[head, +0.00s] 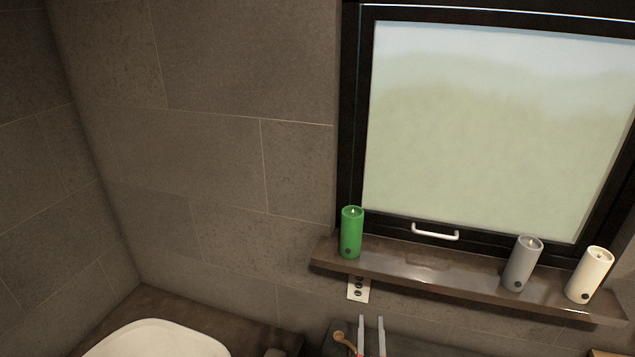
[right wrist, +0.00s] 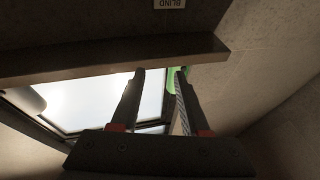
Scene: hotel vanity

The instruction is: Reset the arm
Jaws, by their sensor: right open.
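My right gripper (head: 371,323) shows at the bottom edge of the head view, its two fingers pointing up, apart and with nothing between them. It is below the window shelf (head: 430,270). In the right wrist view the right gripper (right wrist: 160,75) is open, and the shelf (right wrist: 100,62) crosses above its fingertips. A green candle (head: 351,232) stands on the shelf's left end in the head view. Part of the green candle (right wrist: 172,80) shows behind one finger in the right wrist view. My left gripper is not in view.
A grey candle (head: 522,264) and a white candle (head: 590,275) stand on the shelf's right part. A window with a white handle (head: 435,232) is behind. A white basin (head: 160,340) is at lower left.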

